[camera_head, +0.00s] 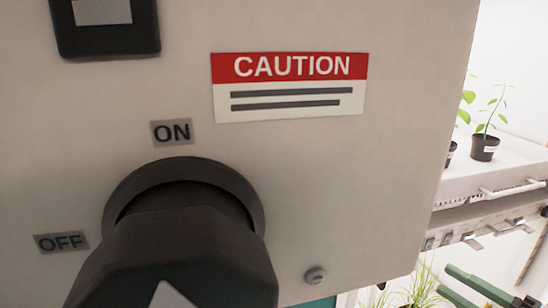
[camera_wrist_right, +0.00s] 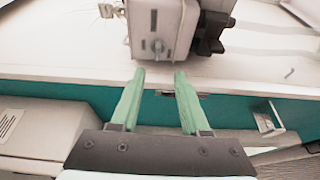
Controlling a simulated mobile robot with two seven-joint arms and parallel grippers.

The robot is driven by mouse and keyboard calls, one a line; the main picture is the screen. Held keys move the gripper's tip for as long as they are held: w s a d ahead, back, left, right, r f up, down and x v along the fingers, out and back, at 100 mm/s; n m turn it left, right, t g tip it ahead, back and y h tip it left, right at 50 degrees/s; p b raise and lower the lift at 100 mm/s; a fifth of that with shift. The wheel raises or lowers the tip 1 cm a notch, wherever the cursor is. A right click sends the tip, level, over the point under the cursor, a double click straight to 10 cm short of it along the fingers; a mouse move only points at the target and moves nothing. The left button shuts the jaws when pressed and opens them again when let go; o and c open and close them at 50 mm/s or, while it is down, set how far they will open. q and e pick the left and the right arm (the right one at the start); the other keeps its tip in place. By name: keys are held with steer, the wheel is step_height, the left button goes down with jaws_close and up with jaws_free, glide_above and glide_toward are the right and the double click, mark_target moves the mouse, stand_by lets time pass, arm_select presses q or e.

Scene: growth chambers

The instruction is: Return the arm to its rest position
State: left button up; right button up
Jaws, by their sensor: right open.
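My right gripper (camera_head: 447,281) shows at the lower right of the head view, with green fingers, apart from the grey switch box (camera_head: 390,150). In the right wrist view its two green fingers (camera_wrist_right: 160,73) are spread with nothing between them. Their tips point toward the box (camera_wrist_right: 160,22), which has a black knob (camera_wrist_right: 208,35) on its side. In the head view the large black rotary knob (camera_head: 180,245) fills the lower left, below an ON label (camera_head: 172,132) and right of an OFF label (camera_head: 61,242). My left gripper is not in view.
The box carries a red and white CAUTION label (camera_head: 289,88). At the right, a potted plant (camera_head: 485,147) stands on a white shelf (camera_head: 480,175). Grassy leaves (camera_head: 412,288) show below the box, near my right gripper. A teal strip (camera_wrist_right: 235,110) runs below a pale surface.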

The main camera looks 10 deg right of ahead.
steer(key=s+d+f+m+h, duration=0.1)
steer(key=d+f+m+h, duration=0.45)
steer(key=f+m, duration=0.55)
steer(key=s+a+f+m+g+h, duration=0.25)
steer(key=f+m, duration=0.25)
steer(key=f, duration=0.8)
steer(key=s+a+f+m+g+y, duration=0.1)
steer(key=s+a+f+m+g, duration=0.1)
steer(key=a+f, duration=0.4)
steer(key=s+a+f+m+g+y, duration=0.1)
steer(key=a+f, duration=0.6)
steer(key=a, duration=0.9)
steer(key=shift+s+m+g+y, duration=0.3)
steer(key=shift+s+m+g, duration=0.35)
steer(key=shift+m, duration=0.35)
steer(key=shift+a+f, duration=0.1)
